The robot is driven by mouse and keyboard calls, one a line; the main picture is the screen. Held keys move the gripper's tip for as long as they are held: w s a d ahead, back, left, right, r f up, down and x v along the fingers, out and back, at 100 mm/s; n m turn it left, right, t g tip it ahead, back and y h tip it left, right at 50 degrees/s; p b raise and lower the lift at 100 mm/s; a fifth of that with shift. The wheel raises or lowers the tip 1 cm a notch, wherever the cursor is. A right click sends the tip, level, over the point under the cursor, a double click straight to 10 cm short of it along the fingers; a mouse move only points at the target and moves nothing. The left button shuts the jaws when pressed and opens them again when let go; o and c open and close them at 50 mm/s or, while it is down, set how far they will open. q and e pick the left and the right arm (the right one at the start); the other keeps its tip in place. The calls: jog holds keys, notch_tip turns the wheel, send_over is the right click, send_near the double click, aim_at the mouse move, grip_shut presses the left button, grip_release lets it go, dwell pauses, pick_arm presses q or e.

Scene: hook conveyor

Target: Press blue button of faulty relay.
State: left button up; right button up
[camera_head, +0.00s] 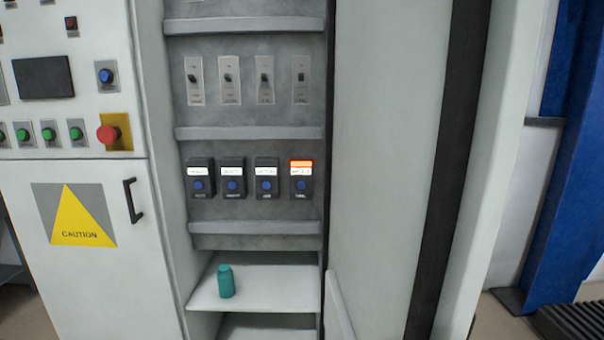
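Several dark relays stand in a row inside the open cabinet, each with a white label and a blue button. The rightmost relay (301,179) has a lit orange strip across its top; the others, such as the leftmost relay (200,178), show no orange. The blue button (301,186) of the orange-lit relay faces me, low on its front. Neither of my grippers shows in the view, and nothing blocks the relays.
A row of toggle switches (264,79) is above the relays. A teal bottle (226,282) stands on the white shelf (264,290) below. A control panel with a red emergency button (107,134) is at left. The cabinet door (383,170) stands at right.

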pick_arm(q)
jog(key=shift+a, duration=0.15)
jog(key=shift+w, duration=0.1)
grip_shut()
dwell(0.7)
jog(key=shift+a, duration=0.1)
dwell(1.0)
